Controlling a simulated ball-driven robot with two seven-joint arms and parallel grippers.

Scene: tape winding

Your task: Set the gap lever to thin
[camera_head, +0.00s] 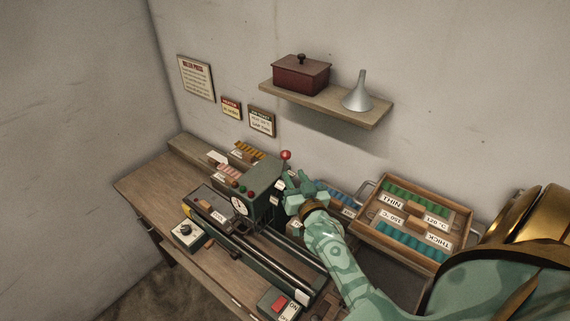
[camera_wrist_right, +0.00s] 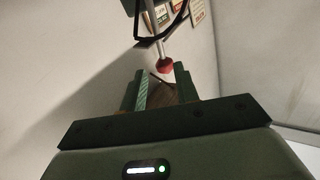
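The gap lever looks to be the rod with a red ball knob (camera_head: 285,155) on top of the dark green machine (camera_head: 262,205). In the right wrist view the red knob (camera_wrist_right: 165,66) shows close to the fingertips, with its pale rod running up the picture. My right gripper (camera_head: 291,186) is at the machine's right side, below the knob in the head view. In the right wrist view its two fingers (camera_wrist_right: 162,75) are spread apart with nothing gripped between them. I cannot tell the lever's setting. My left gripper is not in view.
A wooden tray (camera_head: 356,233) with green rows and THIN and THICK labels stands right of the machine. A shelf (camera_head: 372,124) above holds a red box (camera_head: 301,76) and a funnel (camera_head: 358,97). A dial box (camera_head: 185,231) and a red switch (camera_head: 281,303) are in front.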

